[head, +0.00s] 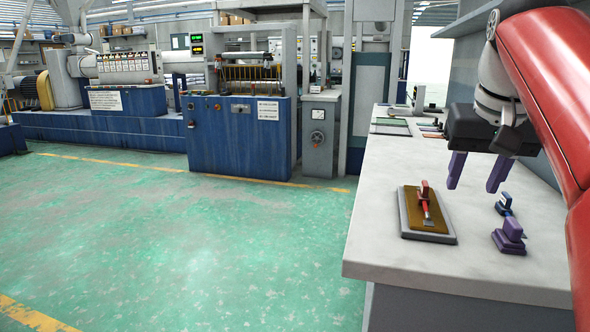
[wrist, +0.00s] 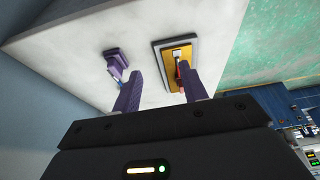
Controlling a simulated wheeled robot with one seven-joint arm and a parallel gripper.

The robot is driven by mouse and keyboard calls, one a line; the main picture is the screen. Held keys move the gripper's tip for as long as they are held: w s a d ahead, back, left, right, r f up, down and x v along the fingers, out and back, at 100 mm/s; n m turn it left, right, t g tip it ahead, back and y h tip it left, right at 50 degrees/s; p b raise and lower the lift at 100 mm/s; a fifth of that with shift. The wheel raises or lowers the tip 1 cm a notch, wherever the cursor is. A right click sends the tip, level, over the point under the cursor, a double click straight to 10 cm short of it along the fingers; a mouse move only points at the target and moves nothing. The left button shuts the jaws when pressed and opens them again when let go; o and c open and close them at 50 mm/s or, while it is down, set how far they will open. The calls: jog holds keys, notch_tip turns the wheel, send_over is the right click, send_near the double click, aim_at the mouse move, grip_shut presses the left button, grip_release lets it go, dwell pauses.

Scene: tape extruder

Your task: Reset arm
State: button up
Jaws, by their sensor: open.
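My gripper (head: 475,172) has two purple fingers, spread apart and pointing down, with nothing between them. It hangs above the light grey worktop (head: 385,235) at the right of the head view. It also shows in the wrist view (wrist: 163,95). My red arm reaches in from the right edge. Below and left of the gripper, a red-handled tool (head: 425,200) lies on a brown pad in a grey tray (head: 447,238). In the wrist view, the tray (wrist: 160,65) is partly hidden behind a finger.
A purple block-like item (head: 509,238) and a small blue item (head: 504,204) stand on the worktop right of the tray. Flat panels (head: 391,126) lie at its far end. Blue machinery (head: 238,140) stands across the green floor (head: 200,240), which is open.

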jog(key=s+a+f+n, duration=0.1)
jog(key=s+a+f, duration=0.2)
jog(key=f, duration=0.6)
jog(key=s+a+f+n+t, duration=0.1)
jog(key=s+a+f, duration=0.3)
jog(key=f, duration=0.5)
jog(key=s+a+f+n+y, duration=0.1)
jog(key=s+a+f, duration=0.2)
jog(key=s+f, duration=0.3)
notch_tip(320, 180, down, 3)
jog(key=shift+a+r+t, duration=0.1)
jog(key=shift+a+t, duration=0.3)
